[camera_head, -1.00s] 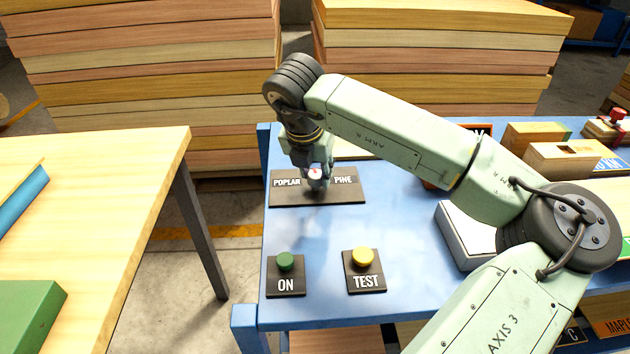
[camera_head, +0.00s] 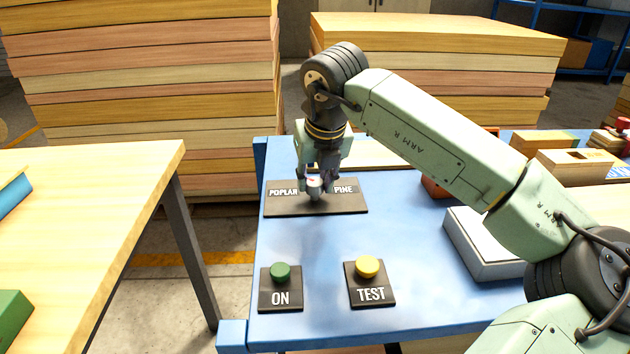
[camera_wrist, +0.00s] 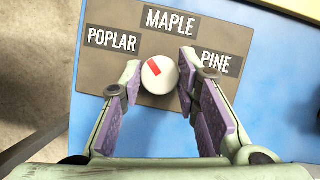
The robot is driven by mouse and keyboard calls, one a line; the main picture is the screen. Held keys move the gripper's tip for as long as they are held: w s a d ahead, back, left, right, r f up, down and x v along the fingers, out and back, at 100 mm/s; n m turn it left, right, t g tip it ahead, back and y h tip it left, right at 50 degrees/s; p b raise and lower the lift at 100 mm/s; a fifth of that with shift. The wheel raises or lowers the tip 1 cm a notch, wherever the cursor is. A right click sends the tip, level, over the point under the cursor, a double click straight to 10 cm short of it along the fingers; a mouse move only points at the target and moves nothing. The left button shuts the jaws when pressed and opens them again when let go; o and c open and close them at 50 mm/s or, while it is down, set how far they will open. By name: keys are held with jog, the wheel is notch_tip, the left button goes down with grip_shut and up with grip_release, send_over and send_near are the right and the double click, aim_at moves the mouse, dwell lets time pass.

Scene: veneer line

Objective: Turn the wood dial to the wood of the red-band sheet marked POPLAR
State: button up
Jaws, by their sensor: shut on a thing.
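The wood dial (camera_wrist: 165,84) is a round white knob with a red mark on a dark plate (camera_head: 342,205). In the wrist view the plate's labels are POPLAR (camera_wrist: 112,40) at left, MAPLE (camera_wrist: 170,20) at top and PINE (camera_wrist: 215,63) at right. The red mark points up and left, on the POPLAR side of MAPLE. My gripper (camera_wrist: 160,72) is shut on the dial, one finger on each side. In the head view it comes down on the dial (camera_head: 315,186) from above and hides the MAPLE label. I cannot make out a red-band sheet marked POPLAR.
A green ON button (camera_head: 280,271) and a yellow TEST button (camera_head: 367,266) stand in front of the plate on the blue table (camera_head: 410,325). A white box (camera_head: 480,245) is at right. A wooden table (camera_head: 90,230) stands left across a gap. Board stacks (camera_head: 150,90) rise behind.

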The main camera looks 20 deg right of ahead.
dwell(0.4)
jog(key=o, duration=1.2)
jog(key=v, duration=1.2)
jog(key=shift+r, duration=0.1)
